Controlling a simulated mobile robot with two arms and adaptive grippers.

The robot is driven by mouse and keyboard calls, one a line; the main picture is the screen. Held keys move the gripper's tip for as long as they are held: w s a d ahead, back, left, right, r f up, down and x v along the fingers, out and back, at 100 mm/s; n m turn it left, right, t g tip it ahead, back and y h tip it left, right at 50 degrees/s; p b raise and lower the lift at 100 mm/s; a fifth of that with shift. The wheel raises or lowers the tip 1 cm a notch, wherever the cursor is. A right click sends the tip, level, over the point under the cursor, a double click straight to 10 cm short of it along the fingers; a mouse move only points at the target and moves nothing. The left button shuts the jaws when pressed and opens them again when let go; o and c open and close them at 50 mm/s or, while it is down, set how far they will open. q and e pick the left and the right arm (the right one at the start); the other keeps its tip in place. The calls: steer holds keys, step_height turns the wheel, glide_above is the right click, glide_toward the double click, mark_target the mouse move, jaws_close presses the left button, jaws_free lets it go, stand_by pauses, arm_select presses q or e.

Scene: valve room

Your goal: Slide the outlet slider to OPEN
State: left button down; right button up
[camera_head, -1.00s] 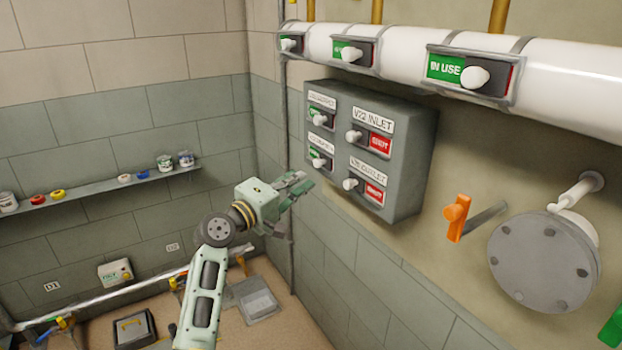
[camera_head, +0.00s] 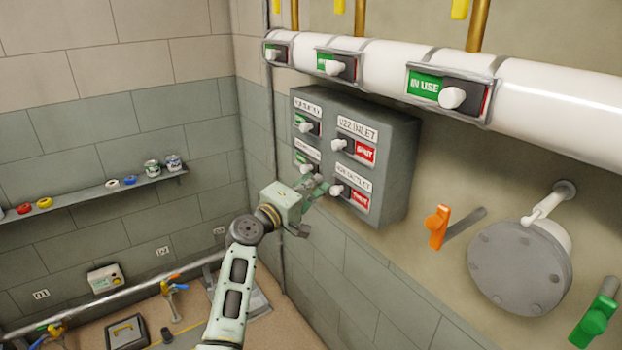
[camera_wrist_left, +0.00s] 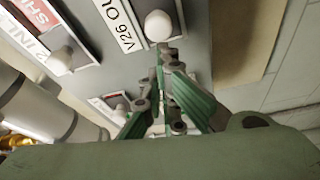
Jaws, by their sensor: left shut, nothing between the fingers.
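The grey control box (camera_head: 400,150) on the right wall carries several slider switches. The lower right slider's label is small in the head view; the wrist view reads "V26 OU" on a label (camera_wrist_left: 118,25). Its white knob (camera_head: 336,190) is at the left end, with a red SHUT field (camera_head: 360,199) showing to its right. My left gripper (camera_head: 318,188) is shut and empty, its green fingertips just left of this knob. In the left wrist view the knob (camera_wrist_left: 158,25) is just beyond the fingertips (camera_wrist_left: 163,52); whether they touch is unclear. My right gripper is not in view.
The V22 inlet slider (camera_head: 339,145) sits above, also showing red. Two more sliders are on the box's left side. A white pipe (camera_head: 530,95) with IN USE sliders runs above. An orange handle (camera_head: 437,227) and round flange (camera_head: 515,268) are to the right.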

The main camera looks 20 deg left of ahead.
mark_target(338, 190)
arm_select(q)
steer(key=s+d+p, duration=0.3)
steer(key=s+d, duration=0.1)
steer(key=d, duration=0.1)
steer(key=shift+f, duration=0.15)
steer(key=shift+d, duration=0.15)
